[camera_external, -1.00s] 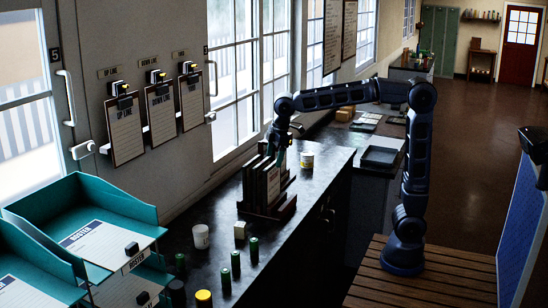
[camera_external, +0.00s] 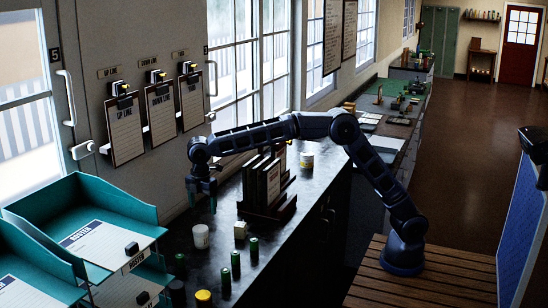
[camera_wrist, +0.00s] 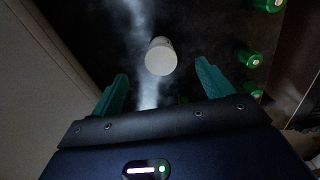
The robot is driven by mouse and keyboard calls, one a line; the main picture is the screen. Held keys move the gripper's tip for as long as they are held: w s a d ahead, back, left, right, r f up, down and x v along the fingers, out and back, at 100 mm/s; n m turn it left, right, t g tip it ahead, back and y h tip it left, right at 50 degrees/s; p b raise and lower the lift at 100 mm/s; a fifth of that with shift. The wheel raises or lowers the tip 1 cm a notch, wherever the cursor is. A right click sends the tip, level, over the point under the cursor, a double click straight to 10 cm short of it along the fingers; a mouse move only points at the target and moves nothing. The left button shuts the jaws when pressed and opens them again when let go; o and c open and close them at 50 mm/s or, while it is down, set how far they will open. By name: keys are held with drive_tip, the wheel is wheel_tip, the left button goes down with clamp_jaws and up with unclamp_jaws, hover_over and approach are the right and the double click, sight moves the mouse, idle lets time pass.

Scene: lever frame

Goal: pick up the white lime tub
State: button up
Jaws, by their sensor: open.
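A plain white tub (camera_external: 201,237) stands upright on the dark counter, left of the book rack. In the wrist view a white tub (camera_wrist: 160,57) shows just beyond and between the fingertips, with its pale round top facing the camera. My gripper (camera_external: 202,207) is open and empty, pointing down above and close to the plain tub, apart from it. Its two teal fingers show spread in the wrist view (camera_wrist: 163,76). A second white tub with a yellowish band (camera_external: 307,160) stands behind the rack. I cannot read a label on either tub.
A dark rack of books (camera_external: 266,190) stands right of the gripper. Teal paper trays (camera_external: 95,215) are at the left. The window wall runs close behind the counter.

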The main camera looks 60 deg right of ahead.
sight(200, 228)
drive_tip(key=shift+w+a+f+n, duration=0.15)
drive_tip(key=shift+a+f, duration=0.2)
drive_tip(key=shift+a, duration=0.2)
drive_tip(key=shift+w+a+f+n, duration=0.1)
drive_tip(key=shift+a+f+n, duration=0.05)
drive_tip(key=shift+a+f, duration=0.5)
drive_tip(key=shift+d+f, duration=0.1)
drive_tip(key=shift+f, duration=5.1)
drive_tip(key=shift+c, duration=0.5)
drive_tip(key=c, duration=1.1)
